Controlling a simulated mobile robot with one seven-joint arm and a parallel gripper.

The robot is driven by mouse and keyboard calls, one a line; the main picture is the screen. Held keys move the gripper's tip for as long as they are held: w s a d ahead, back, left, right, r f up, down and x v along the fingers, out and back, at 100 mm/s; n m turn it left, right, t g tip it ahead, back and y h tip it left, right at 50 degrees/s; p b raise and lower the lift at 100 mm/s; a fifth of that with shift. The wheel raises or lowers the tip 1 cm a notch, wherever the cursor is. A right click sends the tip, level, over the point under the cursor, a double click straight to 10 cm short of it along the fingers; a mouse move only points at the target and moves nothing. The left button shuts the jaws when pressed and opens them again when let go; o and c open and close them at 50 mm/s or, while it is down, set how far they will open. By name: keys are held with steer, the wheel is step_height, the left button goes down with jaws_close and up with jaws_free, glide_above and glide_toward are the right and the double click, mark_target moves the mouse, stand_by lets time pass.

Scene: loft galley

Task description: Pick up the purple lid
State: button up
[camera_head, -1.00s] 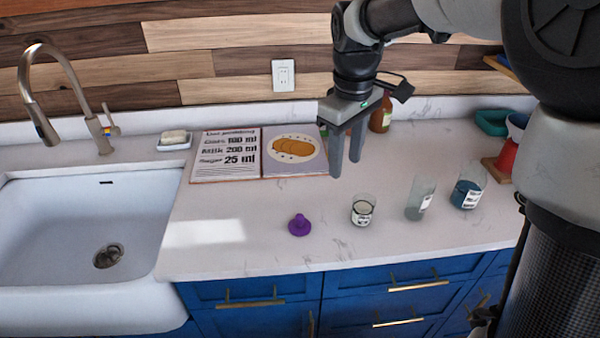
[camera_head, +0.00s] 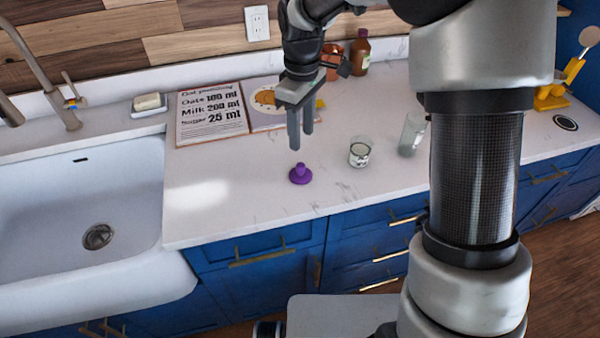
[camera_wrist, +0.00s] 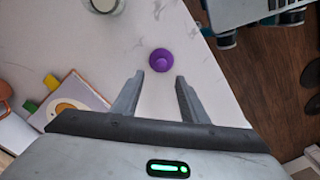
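The purple lid (camera_head: 300,174) lies on the white countertop near its front edge, its round knob pointing up. In the wrist view the purple lid (camera_wrist: 161,60) is just beyond the fingertips, roughly in line with the gap between them. My gripper (camera_head: 301,143) hangs above the counter with its fingers pointing down, above and apart from the lid in the head view. In the wrist view my gripper (camera_wrist: 158,74) is open, with nothing between its fingers.
A labelled glass jar (camera_head: 360,152) stands right of the lid, with another glass (camera_head: 411,134) farther right. An open recipe book (camera_head: 211,113) lies behind. The sink (camera_head: 75,215) is at left. The counter around the lid is clear.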

mark_target(301, 164)
step_height(301, 164, down, 11)
steer(key=shift+s+a+f, duration=0.1)
steer(key=shift+s, duration=0.05)
stand_by(0.4)
jaws_close()
